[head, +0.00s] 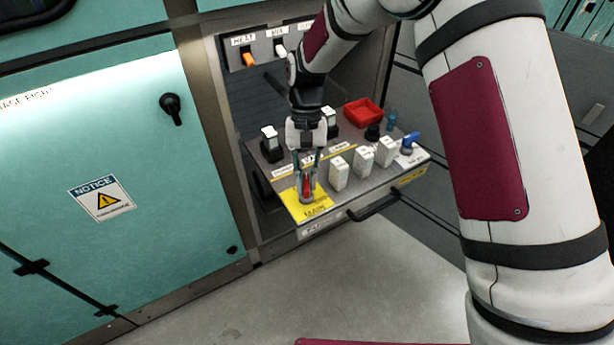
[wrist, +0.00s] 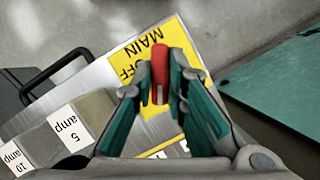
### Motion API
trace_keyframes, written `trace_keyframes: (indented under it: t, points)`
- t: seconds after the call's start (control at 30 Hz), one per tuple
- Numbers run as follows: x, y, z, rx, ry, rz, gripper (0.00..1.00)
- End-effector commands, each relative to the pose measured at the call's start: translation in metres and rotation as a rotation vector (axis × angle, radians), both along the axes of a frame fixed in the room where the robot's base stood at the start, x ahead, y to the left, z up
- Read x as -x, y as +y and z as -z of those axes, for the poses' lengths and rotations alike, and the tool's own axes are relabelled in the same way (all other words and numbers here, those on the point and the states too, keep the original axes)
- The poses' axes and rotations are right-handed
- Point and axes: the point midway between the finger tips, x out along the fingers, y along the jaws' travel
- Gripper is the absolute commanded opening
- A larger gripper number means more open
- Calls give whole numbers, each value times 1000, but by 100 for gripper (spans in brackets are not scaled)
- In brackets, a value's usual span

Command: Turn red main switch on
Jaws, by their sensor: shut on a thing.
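The red main switch (head: 307,185) stands on a yellow plate marked MAIN (head: 312,206) at the front left corner of the pulled-out panel. In the wrist view the red handle (wrist: 159,72) sits between the two fingers, beside the word OFF on the yellow plate (wrist: 130,62). My gripper (head: 307,172) reaches down over the switch from above, and its fingers are closed on the red handle; it also shows in the wrist view (wrist: 161,85). The fingers hide part of the handle and some of the lettering.
White amp modules (head: 362,164) stand right of the switch. A blue-handled switch (head: 410,140) is at the panel's right end, and a red tray (head: 363,112) is behind. A black drawer handle (head: 375,207) juts from the front. Teal cabinet doors (head: 100,170) stand left.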

Motion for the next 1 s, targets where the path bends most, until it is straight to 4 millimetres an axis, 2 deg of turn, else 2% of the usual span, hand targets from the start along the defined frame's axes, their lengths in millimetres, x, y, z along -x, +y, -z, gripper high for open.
trace_keyframes:
  t: [0.5, 1.0]
  points:
    - [0, 3, 0, 0, -2, -410, 0]
    - [0, 3, 0, 0, -3, -540, 0]
